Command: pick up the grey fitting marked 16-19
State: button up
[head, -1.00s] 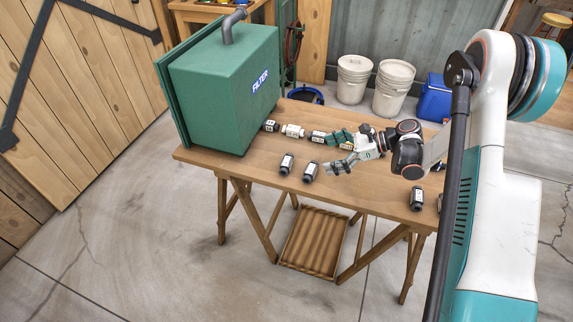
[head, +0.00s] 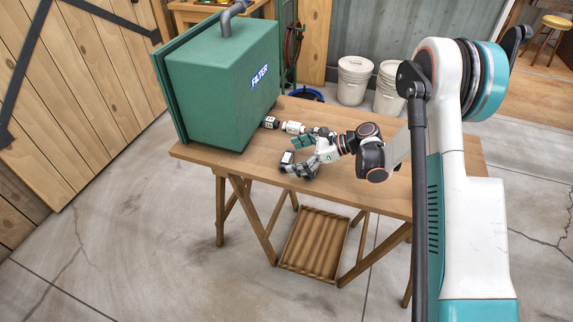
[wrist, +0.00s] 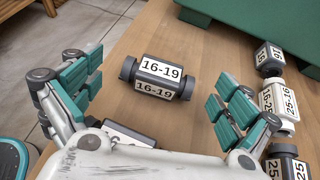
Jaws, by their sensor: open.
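The grey fitting marked 16-19 (wrist: 157,78) lies on its side on the wooden table, its two label faces readable in the wrist view. In the head view the fitting (head: 287,158) shows small at the fingers, partly covered. My gripper (head: 296,156) is open and empty. In the wrist view one teal-padded finger is left of the fitting and the other right of it, with visible gaps on both sides. Whether the fingertips are level with it is hard to tell.
A row on the right holds a grey fitting (wrist: 268,56), a cream one marked 16-25 (wrist: 280,100) and a dark one (wrist: 286,166), close to the right finger. Another fitting (wrist: 124,134) is partly hidden by my palm. The green filter box (head: 222,85) stands beyond.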

jog(key=shift+w+a+f, duration=0.1)
jog(key=shift+a+f, duration=0.15)
jog(key=shift+a, duration=0.25)
jog(key=c, duration=1.2)
jog(key=shift+o, duration=0.2)
jog(key=shift+r, duration=0.15)
